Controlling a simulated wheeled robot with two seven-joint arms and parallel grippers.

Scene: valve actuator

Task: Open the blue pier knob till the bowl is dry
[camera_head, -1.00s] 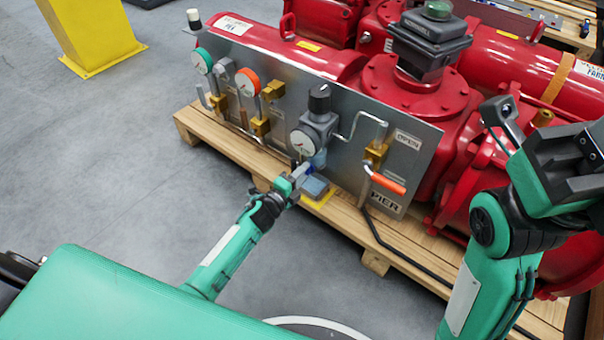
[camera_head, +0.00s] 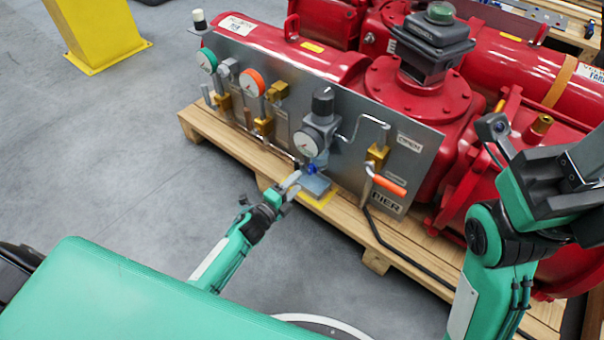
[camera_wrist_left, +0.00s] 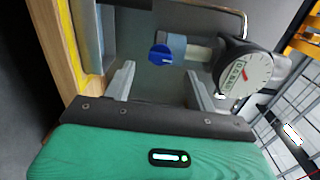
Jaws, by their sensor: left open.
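The blue knob (camera_head: 311,169) sits under the filter-regulator and its round gauge, above the PIER plate's lower edge. In the left wrist view the round blue knob (camera_wrist_left: 160,55) sits at the end of a pale blue bowl (camera_wrist_left: 177,44); the bowl also shows in the head view (camera_head: 320,158). I cannot tell whether liquid is in it. My left gripper (camera_head: 292,182) is open, just in front of the knob. In the wrist view its two fingers (camera_wrist_left: 160,80) stand wide apart with the knob beyond and between them, apparently untouched. My right arm shows at the right; its fingers are out of frame.
A grey panel (camera_head: 418,165) labelled PIER carries gauges, brass fittings and an orange-handled lever (camera_head: 388,185). A grey block (camera_head: 316,186) on a yellow patch lies below the bowl on the wooden pallet (camera_head: 235,150). Red actuator bodies stand behind.

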